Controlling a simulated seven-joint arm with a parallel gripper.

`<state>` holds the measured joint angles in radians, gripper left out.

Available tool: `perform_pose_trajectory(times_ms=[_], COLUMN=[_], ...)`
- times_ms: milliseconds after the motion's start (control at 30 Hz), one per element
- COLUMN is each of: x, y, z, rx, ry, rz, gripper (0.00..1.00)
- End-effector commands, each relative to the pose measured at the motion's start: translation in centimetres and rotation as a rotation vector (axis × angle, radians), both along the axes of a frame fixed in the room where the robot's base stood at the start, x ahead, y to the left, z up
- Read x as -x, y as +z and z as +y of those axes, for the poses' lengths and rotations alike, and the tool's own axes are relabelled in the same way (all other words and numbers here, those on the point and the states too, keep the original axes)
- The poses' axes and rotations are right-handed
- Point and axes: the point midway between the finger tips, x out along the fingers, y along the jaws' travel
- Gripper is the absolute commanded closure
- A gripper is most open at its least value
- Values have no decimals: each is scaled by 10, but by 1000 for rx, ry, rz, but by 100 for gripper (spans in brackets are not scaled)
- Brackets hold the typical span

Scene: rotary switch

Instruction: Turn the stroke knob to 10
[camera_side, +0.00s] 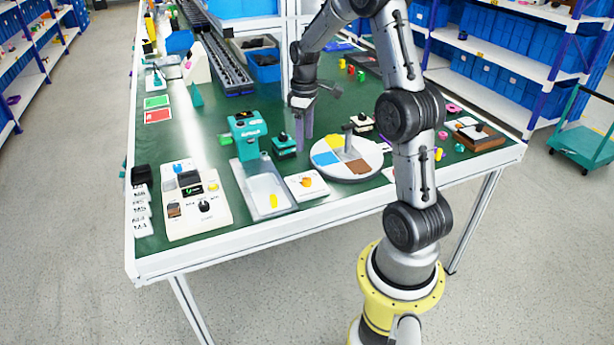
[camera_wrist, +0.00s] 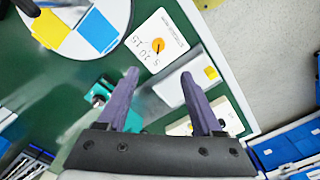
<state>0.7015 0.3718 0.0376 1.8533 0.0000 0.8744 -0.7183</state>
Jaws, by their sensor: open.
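The orange stroke knob (camera_wrist: 157,45) sits on a white plate (camera_wrist: 170,27) in the wrist view, with black numbers 5, 10 and 15 printed along one side of it. Its small pointer is too blurred to read. In the side view the knob (camera_side: 306,182) and its plate (camera_side: 315,191) lie near the table's front edge. My gripper (camera_wrist: 159,76) has two purple fingers spread apart with nothing between them. In the side view my gripper (camera_side: 305,130) points down above the table, behind the knob plate and apart from it.
A round turntable (camera_side: 366,170) with coloured sectors stands right of the knob plate. A teal press (camera_side: 246,130) with a grey tray (camera_side: 283,204) stands to its left. A small teal block (camera_side: 284,147) is behind it. A white switch panel (camera_side: 215,220) lies further left.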

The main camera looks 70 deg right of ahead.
Motion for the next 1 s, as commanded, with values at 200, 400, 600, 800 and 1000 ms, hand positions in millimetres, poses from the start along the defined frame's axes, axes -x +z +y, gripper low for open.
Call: perform_pose_trajectory(times_ms=[200,400,600,800,1000], x=[5,6,6,5,5], y=[-15,-51,-91,-122,-137], z=[-5,-3,-3,-4,-4], rx=[-6,-8,-7,-5,-4], ry=[-18,-17,-17,-17,-17], rz=[6,9,8,6,4], gripper=[33,33,33,33,33])
